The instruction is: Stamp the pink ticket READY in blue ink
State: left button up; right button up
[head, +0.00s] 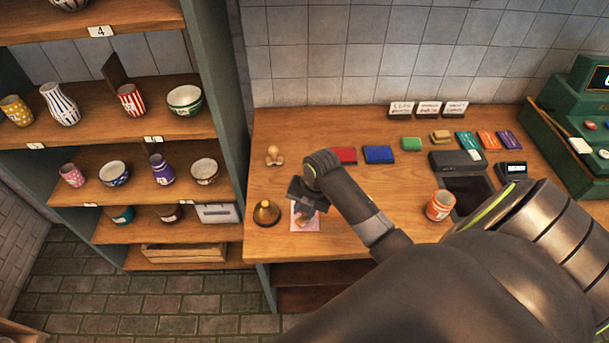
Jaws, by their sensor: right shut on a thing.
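The pink ticket (299,226) lies on the wooden counter near its front left, partly hidden by my right gripper. My right gripper (306,210) points down over the ticket and is shut on a small wooden stamp (301,221). The stamp is mostly hidden, and I cannot tell whether it touches the ticket. The blue ink pad (379,154) lies farther back on the counter, right of a red ink pad (345,156). Another wooden stamp (274,155) stands at the back left. My left gripper is not in view.
A brass bell (266,212) stands just left of the ticket. An orange striped jar (440,205) stands right of my forearm. Shelves of pottery (150,140) stand left.

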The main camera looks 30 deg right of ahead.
jog(key=shift+f, duration=0.45)
jog(key=shift+s+f, duration=0.1)
jog(key=shift+s, duration=0.05)
dwell(1.5)
notch_tip(320, 180, up, 2)
jog(key=shift+r, duration=2.6)
